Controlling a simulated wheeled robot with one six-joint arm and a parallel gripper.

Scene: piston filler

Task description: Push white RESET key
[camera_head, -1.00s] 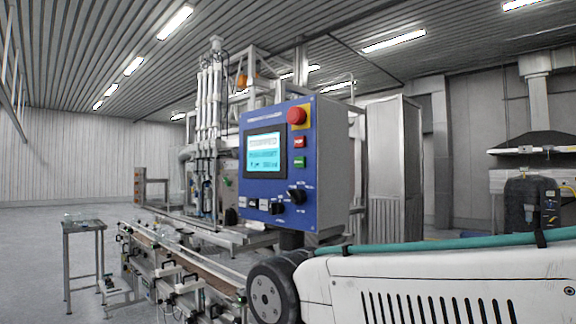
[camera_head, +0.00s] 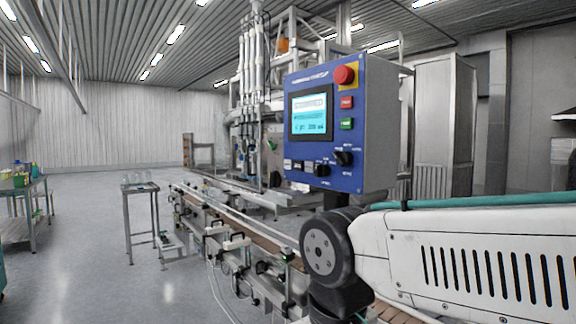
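The blue control panel (camera_head: 349,131) of the filler stands right of the middle, on a dark post, with its front turned to the left. It carries a lit screen (camera_head: 312,115), a red mushroom button (camera_head: 345,75) on yellow, a red key (camera_head: 347,102) and a green key (camera_head: 347,124). A row of small keys, at least one whitish (camera_head: 298,165), sits below the screen; the lettering is too small to show which is RESET. Black knobs (camera_head: 343,158) are to their right. My gripper is out of the picture; only part of my arm shows at the lower right.
A conveyor (camera_head: 232,222) with rails and clamps runs below and left of the panel. A small metal stand (camera_head: 140,187) with clear items is left of it. A table (camera_head: 28,205) with coloured items stands at the far left. Open floor lies between them.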

